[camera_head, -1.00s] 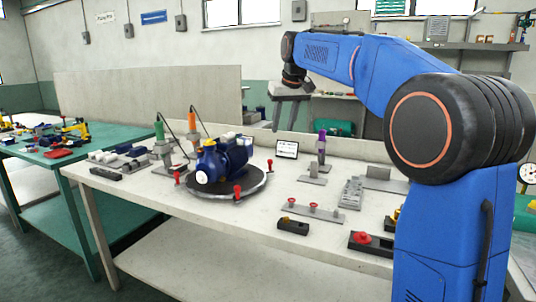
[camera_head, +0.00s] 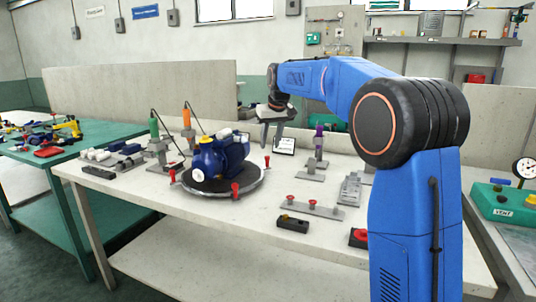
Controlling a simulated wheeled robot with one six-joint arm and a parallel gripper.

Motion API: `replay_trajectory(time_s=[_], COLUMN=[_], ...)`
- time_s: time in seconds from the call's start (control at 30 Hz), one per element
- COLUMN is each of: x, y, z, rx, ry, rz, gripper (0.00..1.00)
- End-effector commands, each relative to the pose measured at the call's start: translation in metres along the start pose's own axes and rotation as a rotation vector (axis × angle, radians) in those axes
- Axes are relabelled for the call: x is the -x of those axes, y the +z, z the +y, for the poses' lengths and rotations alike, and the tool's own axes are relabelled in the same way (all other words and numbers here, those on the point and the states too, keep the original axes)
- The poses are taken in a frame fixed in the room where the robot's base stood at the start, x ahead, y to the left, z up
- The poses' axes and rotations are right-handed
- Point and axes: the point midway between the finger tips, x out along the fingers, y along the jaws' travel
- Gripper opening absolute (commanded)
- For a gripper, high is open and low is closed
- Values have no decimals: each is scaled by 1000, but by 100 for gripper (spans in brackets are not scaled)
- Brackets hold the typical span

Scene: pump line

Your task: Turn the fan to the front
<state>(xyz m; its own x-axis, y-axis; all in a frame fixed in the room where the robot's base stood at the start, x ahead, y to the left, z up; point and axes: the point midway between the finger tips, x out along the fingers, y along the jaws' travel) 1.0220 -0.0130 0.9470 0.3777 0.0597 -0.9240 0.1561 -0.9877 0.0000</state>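A blue pump with a motor (camera_head: 222,157) sits on a round dark turntable (camera_head: 208,194) on the white bench. Its rounded pump end faces the front left; the motor end points to the back right, and I cannot make out a fan there. Red knobs stand around the turntable rim, one at the front (camera_head: 235,190), one at the left (camera_head: 172,177) and one at the back right (camera_head: 267,161). My gripper (camera_head: 270,147) hangs above the bench, behind and right of the pump, fingers down and apart. It looks empty and touches nothing that I can see.
A small display (camera_head: 284,145) and a purple-topped tool stand (camera_head: 319,147) are near my gripper. A plate with red knobs (camera_head: 312,207) and a black block (camera_head: 292,224) lie to the right.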

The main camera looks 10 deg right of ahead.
Motion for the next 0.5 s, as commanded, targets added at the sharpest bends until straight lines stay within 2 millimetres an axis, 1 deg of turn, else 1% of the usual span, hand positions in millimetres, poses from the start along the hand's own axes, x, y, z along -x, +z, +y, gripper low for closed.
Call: replay_trajectory(time_s=[0.03,0.2,0.33,0.5], x=[-10,-37,-52,-62], y=[1,0,0,0], z=[0,0,0,0], rx=[0,0,0,0], ry=[0,0,0,0], rz=[-3,-1,-1,0], gripper=[35,35,35,35])
